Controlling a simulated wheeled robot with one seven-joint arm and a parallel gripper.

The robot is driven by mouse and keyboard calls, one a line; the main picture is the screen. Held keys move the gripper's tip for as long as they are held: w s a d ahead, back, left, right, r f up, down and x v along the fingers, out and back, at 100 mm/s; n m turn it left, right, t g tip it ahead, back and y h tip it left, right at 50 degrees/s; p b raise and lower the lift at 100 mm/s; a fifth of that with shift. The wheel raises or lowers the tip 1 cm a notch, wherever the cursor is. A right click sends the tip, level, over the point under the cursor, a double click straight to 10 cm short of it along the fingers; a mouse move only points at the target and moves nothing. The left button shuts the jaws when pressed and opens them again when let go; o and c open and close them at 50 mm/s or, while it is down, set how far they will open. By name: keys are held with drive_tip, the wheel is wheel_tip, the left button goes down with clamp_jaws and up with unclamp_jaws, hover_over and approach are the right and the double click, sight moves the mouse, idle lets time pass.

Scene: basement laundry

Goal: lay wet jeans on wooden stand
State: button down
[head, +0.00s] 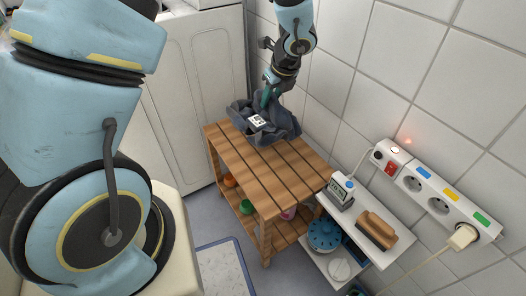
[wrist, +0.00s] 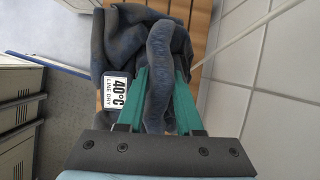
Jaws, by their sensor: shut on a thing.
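The wet jeans (head: 277,127) are a dark blue-grey crumpled bundle with a white label. They are at the far end of the slatted wooden stand (head: 262,172), on or just above its top; I cannot tell if they rest fully on it. My gripper (head: 267,98) points down at the jeans from above. In the wrist view, the green fingers of my gripper (wrist: 158,88) are shut on a fold of the jeans (wrist: 125,45). The label reads 40°C line dry. A strip of the wooden stand (wrist: 199,30) shows behind the jeans.
A tiled wall runs along the right of the stand. A white shelf (head: 398,238) beside the stand's near end holds a brown object (head: 377,229) and a small device (head: 341,191). A power strip (head: 437,198) is on the wall. A white appliance (head: 197,95) stands left. The stand's near top is bare.

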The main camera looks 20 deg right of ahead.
sight(283, 103)
drive_tip(key=f, duration=0.1)
drive_tip(key=f+b, duration=0.1)
drive_tip(key=f, duration=0.3)
drive_tip(key=shift+s+d+f+b, duration=0.1)
drive_tip(key=shift+d+f+b, duration=0.15)
drive_tip(key=shift+d+b, duration=0.1)
drive_tip(key=shift+a+f+b, duration=0.1)
drive_tip(key=shift+f+b, duration=0.6)
drive_tip(key=shift+f, duration=1.65)
drive_tip(key=shift+r, duration=0.1)
drive_tip(key=c, duration=0.6)
unclamp_jaws()
drive_tip(key=shift+o, duration=0.2)
drive_tip(key=p+v, duration=0.3)
drive_tip(key=v, duration=0.9)
drive_tip(key=shift+s, duration=0.1)
